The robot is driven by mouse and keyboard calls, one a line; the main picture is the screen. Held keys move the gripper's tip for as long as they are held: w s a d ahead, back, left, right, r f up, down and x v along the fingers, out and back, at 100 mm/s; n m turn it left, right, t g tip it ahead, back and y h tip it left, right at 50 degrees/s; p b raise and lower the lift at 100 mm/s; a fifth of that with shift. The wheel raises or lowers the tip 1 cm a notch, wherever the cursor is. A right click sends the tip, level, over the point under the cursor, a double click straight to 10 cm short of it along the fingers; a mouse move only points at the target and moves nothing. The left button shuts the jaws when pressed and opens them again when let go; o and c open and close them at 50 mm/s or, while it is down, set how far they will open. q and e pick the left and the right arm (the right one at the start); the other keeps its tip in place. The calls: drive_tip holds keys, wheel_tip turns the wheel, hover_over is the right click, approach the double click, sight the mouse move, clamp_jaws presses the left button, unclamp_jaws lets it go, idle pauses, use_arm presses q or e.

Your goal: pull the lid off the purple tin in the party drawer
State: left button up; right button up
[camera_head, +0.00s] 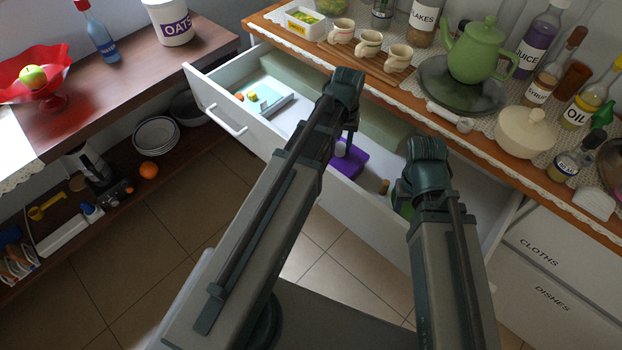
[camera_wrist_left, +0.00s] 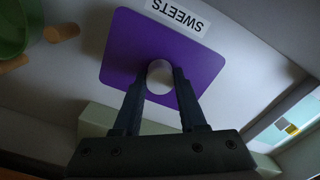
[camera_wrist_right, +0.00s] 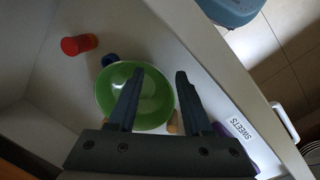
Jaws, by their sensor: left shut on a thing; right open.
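The purple tin (camera_head: 352,164) stands in the open white drawer (camera_head: 229,107). Its square purple lid (camera_wrist_left: 125,55) has a pale round knob (camera_wrist_left: 160,74). My left gripper (camera_wrist_left: 156,72) is above the lid, shut on the knob, with a finger on either side. I cannot tell whether the lid is seated or lifted. A white SWEETS label (camera_wrist_left: 180,16) shows beside the lid's edge. My right gripper (camera_wrist_right: 158,75) is open and empty above a green bowl (camera_wrist_right: 150,100) in the same drawer; the tin's purple edge (camera_wrist_right: 240,136) shows partly there.
A red-topped item (camera_wrist_right: 78,45) and a small blue item (camera_wrist_right: 109,60) lie near the bowl. A pale box (camera_head: 272,99) sits at the drawer's left end. The crowded counter (camera_head: 430,122), with a green teapot (camera_head: 478,50), overhangs the drawer's back.

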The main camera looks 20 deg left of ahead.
sight(340, 145)
use_arm(q)
clamp_jaws()
drive_tip(key=shift+r+p, duration=0.85)
idle(0.8)
drive_tip(key=shift+r+p, duration=2.1)
